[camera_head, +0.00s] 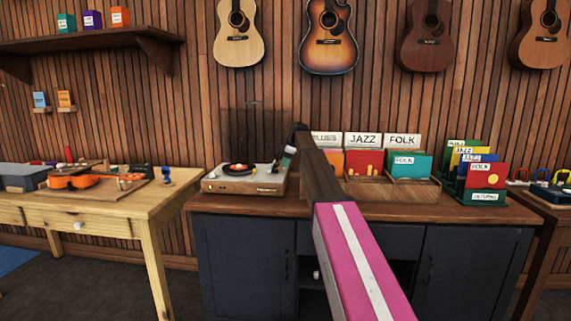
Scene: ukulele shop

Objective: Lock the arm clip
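A record player (244,186) with a pale top and wooden front sits at the left end of the dark cabinet. A black record with an orange-red label (238,169) lies on it. Its arm clip is too small to make out at this distance. My gripper (287,158) is beside the right rear part of the record player, pointing down. My arm partly hides that area. The gripper is small and dark here, so I cannot tell whether its fingers are open, or whether it touches the player.
Record bins (392,188) with BLUES, JAZZ and FOLK dividers stand right of my arm on the cabinet top (300,206). A green record rack (482,197) stands farther right. A wooden workbench (95,211) with an orange ukulele (82,181) is at left. Several instruments hang above.

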